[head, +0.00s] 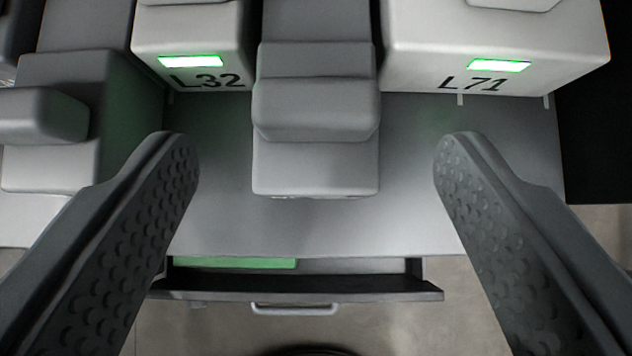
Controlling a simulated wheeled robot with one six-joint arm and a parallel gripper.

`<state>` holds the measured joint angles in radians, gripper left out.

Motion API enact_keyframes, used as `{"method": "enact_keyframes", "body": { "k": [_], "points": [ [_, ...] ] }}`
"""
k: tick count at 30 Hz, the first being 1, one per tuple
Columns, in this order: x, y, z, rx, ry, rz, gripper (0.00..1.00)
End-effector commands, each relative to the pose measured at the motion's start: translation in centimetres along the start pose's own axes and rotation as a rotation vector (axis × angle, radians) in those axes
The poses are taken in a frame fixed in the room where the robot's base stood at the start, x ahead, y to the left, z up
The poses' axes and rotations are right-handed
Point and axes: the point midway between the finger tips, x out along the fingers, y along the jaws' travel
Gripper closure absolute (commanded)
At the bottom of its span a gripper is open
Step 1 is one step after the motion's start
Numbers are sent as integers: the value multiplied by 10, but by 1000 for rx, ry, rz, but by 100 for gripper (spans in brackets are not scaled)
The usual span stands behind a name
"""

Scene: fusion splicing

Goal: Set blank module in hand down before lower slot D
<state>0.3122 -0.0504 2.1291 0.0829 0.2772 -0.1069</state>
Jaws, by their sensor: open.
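A grey blank module (315,165) with a stepped, rounded front stands on the grey shelf surface (215,215). It is between the white modules L32 and L71, and its front reaches out past theirs. My gripper (318,155) is open, with one finger on each side of the blank module. Both fingers are clear of it, with wide gaps left and right. No slot letter shows, so I cannot tell which slot is D. The back end of the blank module is cut off by the top edge.
White module L32 (193,45) and wider white module L71 (495,45) each have a lit green lamp. Another grey stepped module (55,130) stands at left. Below the shelf edge, an open drawer (345,285) holds something flat and green (235,263).

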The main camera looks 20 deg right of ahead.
Motion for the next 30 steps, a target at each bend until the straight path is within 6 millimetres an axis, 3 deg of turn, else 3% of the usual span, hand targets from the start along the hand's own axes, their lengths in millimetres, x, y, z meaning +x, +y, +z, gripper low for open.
{"method": "enact_keyframes", "body": {
  "k": [12, 30],
  "points": [
    [-63, 0, 0, 0, 2, 0, 32],
    [-86, -4, -1, -4, 12, -3, 32]
  ]
}}
